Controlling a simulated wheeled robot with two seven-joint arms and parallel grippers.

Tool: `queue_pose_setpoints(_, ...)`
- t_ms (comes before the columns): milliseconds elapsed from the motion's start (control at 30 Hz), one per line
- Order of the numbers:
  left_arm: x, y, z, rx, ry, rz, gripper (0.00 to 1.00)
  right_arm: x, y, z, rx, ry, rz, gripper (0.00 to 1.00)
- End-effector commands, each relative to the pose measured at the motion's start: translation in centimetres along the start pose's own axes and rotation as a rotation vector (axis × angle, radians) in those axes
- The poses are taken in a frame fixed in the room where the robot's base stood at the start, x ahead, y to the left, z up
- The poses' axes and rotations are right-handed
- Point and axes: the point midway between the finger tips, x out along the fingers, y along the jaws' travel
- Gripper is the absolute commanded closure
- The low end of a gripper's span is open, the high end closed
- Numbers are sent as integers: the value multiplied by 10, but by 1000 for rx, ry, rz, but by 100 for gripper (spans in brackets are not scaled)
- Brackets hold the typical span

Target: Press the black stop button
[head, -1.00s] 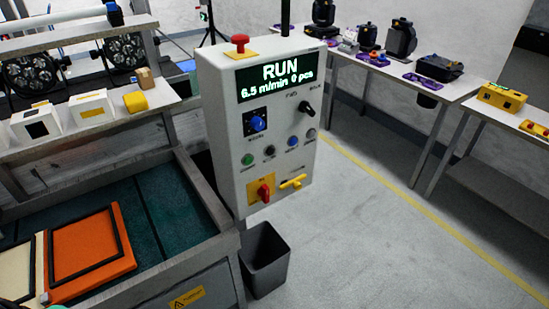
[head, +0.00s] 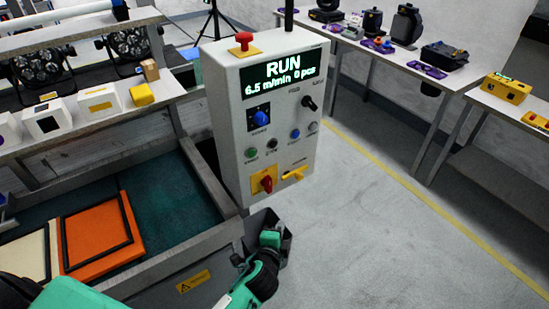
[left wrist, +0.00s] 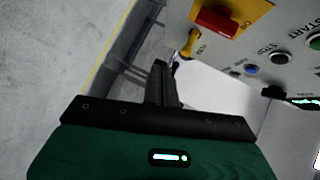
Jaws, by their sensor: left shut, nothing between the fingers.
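The black stop button (head: 272,144) sits on the front of a grey control box (head: 236,160), between the green start button (head: 251,153) and a blue button (head: 295,134). In the left wrist view the stop button (left wrist: 277,58) shows at upper right with its STOP label. My left gripper (head: 271,238) is low in front of the box, below the button and apart from it. In the left wrist view its dark fingers (left wrist: 160,68) are together and empty, left of the button. My right gripper is out of view.
A red rotary switch (head: 267,183) and a yellow handle (head: 294,173) project below the buttons. A red mushroom button (head: 243,40) tops the box. Floor at right is clear.

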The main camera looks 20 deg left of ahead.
Motion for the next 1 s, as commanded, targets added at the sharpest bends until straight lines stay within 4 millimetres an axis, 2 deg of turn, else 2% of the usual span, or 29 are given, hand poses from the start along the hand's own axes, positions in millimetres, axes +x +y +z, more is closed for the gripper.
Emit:
queue_pose_setpoints(33,-11,-44,-7,33,-1,-74,100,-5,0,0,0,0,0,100)
queue_pose_setpoints(100,-25,-88,-12,78,-12,-156,100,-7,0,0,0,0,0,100)
queue_pose_setpoints(200,-42,-133,-15,120,-32,-241,100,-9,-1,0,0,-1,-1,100)
queue_pose_setpoints(300,-54,-157,-16,142,-46,-289,100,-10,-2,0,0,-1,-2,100)
queue_pose_setpoints(400,-58,-166,-16,150,-52,-307,100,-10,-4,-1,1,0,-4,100)
queue_pose_setpoints(767,-56,-167,-16,150,-52,-307,100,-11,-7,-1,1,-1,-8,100)
queue_pose_setpoints(867,-49,-170,-16,151,-52,-308,100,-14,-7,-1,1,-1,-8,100)
queue_pose_setpoints(1000,-29,-179,-16,152,-52,-308,100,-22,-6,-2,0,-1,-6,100)
